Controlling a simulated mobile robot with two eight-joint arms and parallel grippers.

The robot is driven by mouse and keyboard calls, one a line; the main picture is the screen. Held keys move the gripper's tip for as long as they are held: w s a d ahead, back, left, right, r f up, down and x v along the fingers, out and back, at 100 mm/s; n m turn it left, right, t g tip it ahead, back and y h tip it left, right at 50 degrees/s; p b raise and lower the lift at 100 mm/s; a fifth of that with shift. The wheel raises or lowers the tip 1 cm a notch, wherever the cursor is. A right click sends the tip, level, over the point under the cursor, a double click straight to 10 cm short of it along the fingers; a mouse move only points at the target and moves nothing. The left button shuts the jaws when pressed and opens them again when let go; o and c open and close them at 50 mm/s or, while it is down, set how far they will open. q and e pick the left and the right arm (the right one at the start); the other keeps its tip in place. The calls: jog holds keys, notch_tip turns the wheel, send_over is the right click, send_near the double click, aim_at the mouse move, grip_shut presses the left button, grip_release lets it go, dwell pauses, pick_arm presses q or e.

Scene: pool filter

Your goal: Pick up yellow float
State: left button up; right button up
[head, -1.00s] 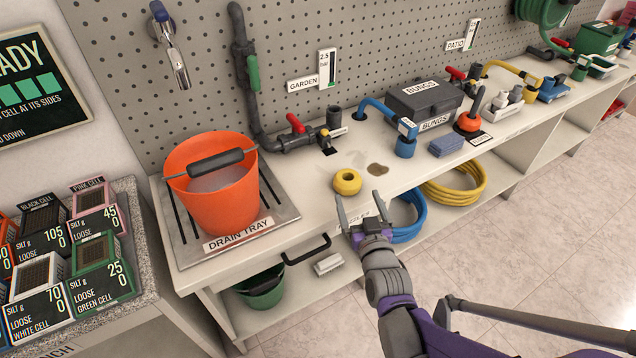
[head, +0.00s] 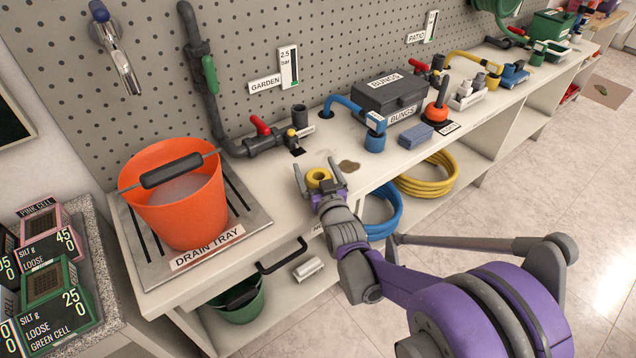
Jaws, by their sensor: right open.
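The yellow float (head: 319,177) is a small ring with a dark hole, near the front edge of the white counter, right of the orange bucket. My right gripper (head: 318,178) is open, with one grey finger to the left of the float and one to the right. The float shows between the fingers. I cannot tell whether either finger touches it. My left gripper is not in view.
The orange bucket (head: 178,200) stands on the drain tray (head: 255,221) at left. A grey pipe with a red valve handle (head: 260,126) and a bungs box (head: 390,98) stand farther back.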

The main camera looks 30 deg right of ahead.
jog(key=shift+w+d, duration=0.15)
jog(key=shift+w, duration=0.3)
jog(key=shift+c, duration=0.2)
jog(key=c, duration=1.1)
notch_tip(320, 180, up, 10)
jog(key=p, duration=0.3)
jog(key=shift+r+p, duration=0.1)
jog(key=shift+p, duration=0.25)
jog(key=shift+c, duration=0.2)
jog(key=shift+s, duration=0.1)
